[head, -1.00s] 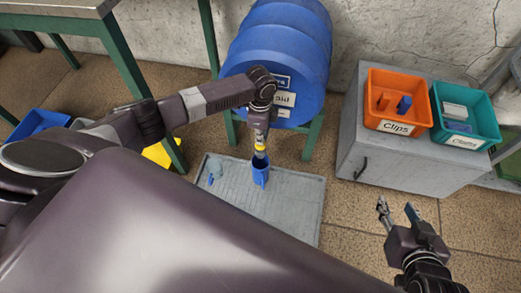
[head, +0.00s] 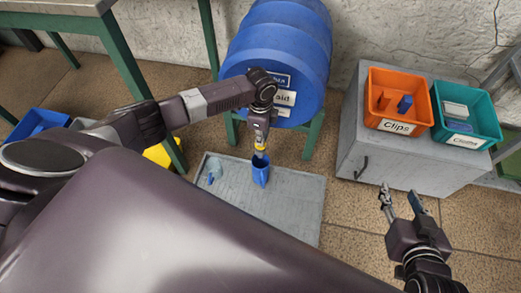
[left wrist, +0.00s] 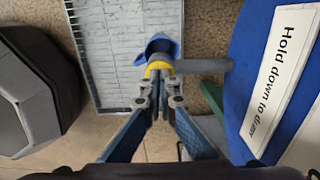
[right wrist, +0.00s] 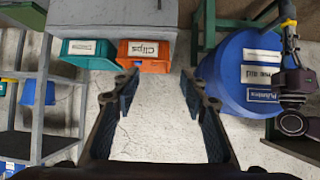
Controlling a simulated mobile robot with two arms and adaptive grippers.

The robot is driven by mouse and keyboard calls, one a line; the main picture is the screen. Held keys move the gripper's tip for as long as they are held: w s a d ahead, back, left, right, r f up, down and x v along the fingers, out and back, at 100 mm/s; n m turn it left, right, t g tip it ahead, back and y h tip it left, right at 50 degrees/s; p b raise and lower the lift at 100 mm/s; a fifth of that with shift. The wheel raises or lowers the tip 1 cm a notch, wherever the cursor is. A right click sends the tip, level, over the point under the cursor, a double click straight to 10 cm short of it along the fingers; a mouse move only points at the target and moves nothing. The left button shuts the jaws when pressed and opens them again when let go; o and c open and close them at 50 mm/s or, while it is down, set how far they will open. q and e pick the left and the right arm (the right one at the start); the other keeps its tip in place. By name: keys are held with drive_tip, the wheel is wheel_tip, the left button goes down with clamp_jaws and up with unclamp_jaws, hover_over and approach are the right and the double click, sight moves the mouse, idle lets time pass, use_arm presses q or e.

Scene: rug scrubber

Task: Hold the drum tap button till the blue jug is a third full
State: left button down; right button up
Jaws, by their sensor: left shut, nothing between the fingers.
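The blue drum (head: 270,45) lies on its side on a green stand. Its tap, with a yellow part (left wrist: 157,68), shows in the left wrist view beside a label reading "Hold down to draw" (left wrist: 282,75). My left gripper (head: 260,146) is shut and empty, with its fingertips (left wrist: 159,88) at the yellow part; I cannot tell whether they press it. The blue jug (head: 260,174) stands upright on the grey tray under the tap, partly hidden in the left wrist view (left wrist: 160,47). Its water level cannot be seen. My right gripper (head: 402,200) is open and empty.
A grey cabinet (head: 385,160) at the right carries an orange Clips bin (head: 397,112) and a teal bin (head: 466,128). A green-legged table (head: 130,60) stands at the left.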

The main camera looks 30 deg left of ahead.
drive_tip(key=shift+w+a+r+t+y, duration=0.2)
drive_tip(key=shift+w+r+t, duration=0.2)
drive_tip(key=shift+r, duration=0.25)
drive_tip(key=shift+w+a+r+t+y, duration=0.15)
drive_tip(key=shift+w+r+t, duration=0.15)
drive_tip(key=shift+w+r, duration=0.25)
drive_tip(key=shift+s+f, duration=0.3)
idle(0.4)
drive_tip(key=shift+w+r, duration=0.2)
drive_tip(key=shift+r, duration=0.05)
idle(5.8)
